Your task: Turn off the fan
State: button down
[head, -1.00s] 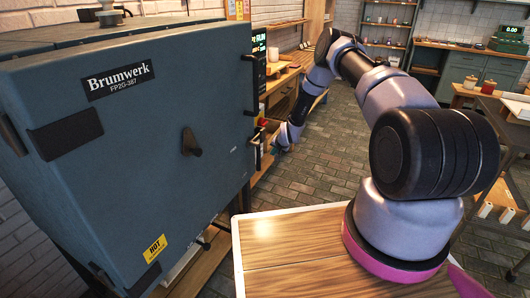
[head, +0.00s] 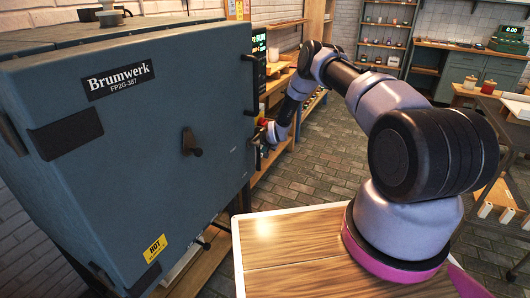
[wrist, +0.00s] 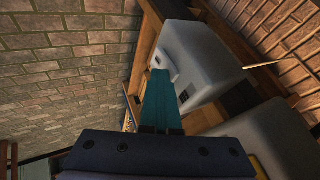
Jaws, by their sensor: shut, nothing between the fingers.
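No fan can be made out for certain. My gripper shows in the wrist view (wrist: 159,72) as two teal fingers, shut together with nothing between them. Their tips are beside a pale grey box-like housing (wrist: 207,60), which has a small raised part and a small dark marking. I cannot tell whether the fingers touch it, or whether it belongs to the fan. In the head view, my arm's end is at the right side of the blue-grey kiln (head: 130,190), low by its side controls; the fingertips are too small or hidden to tell.
A green-lit display (head: 259,42) is on the kiln's right side. A wooden tabletop (head: 290,255) lies in front of the kiln. Wooden shelves (head: 385,35) stand at the back. The brick floor (head: 325,165) between is clear.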

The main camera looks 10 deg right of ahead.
jog(key=shift+r, duration=0.8)
